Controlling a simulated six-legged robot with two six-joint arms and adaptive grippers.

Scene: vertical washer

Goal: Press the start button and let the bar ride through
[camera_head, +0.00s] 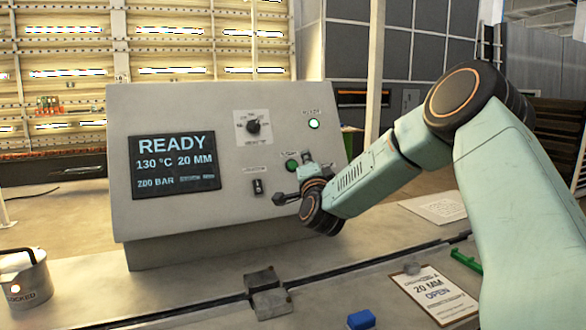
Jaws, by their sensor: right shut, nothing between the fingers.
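The grey control panel (230,225) stands on the bench and faces me. Its screen (176,164) reads READY, 130 °C, 20 MM and 200 BAR. A green button (292,164) sits on the panel's right part, with a small label above it that looks like START. My right gripper (306,162) is shut and empty, close beside the green button on its right; whether it touches the button I cannot tell. My wrist hides part of the panel's lower right. A grey metal block (268,292) sits across the dark slot in the bench; whether it is the bar is unclear. My left gripper is not in view.
A lit READY lamp (314,124), a black knob (253,126) and a small switch (258,187) are on the panel. A clipboard (437,294), a blue block (361,319) and a green tool (466,262) lie front right. A grey canister (24,280) stands left.

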